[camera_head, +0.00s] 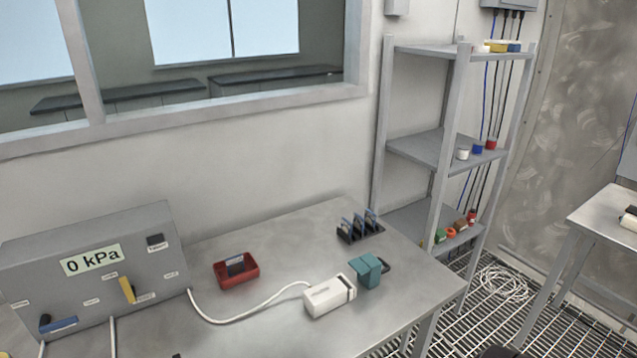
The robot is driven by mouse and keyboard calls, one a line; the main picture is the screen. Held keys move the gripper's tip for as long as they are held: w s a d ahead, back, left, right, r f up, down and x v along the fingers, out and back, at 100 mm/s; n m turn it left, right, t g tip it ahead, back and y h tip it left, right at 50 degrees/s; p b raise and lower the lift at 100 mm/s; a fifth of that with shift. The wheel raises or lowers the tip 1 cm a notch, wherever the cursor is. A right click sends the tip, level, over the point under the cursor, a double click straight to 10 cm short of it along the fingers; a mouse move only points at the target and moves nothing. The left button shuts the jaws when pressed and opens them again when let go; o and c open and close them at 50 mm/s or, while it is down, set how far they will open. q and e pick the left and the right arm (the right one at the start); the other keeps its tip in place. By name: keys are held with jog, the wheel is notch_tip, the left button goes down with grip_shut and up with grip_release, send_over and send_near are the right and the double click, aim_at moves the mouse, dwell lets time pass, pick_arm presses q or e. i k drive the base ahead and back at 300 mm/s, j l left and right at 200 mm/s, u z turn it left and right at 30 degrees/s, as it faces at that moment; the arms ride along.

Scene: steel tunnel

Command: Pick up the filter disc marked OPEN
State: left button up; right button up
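A dark rack (352,237) with several thin upright pieces (360,221), dark with bluish edges, stands near the back right of the steel table. They may be filter discs; no OPEN marking is readable on them. A red tray (222,281) on the middle of the table holds a small dark piece (236,266) with a pale mark too small to read. I cannot tell which piece is marked OPEN. Neither of my grippers can be made out in the head view.
A grey console (150,232) reading "0 kPa" stands at the left, with a yellow lever (127,290). A white cabled device (326,299) lies beside a teal block (365,272) near the front right of the table (290,240). A shelf unit (425,146) stands behind. The table between tray and rack is clear.

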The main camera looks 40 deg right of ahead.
aim_at(370, 217)
jog(key=z, duration=1.75)
jog(key=i+l+u, duration=0.45)
jog(key=l+u, duration=0.25)
jog(key=i+l+u, duration=0.2)
jog(key=l+u, duration=0.15)
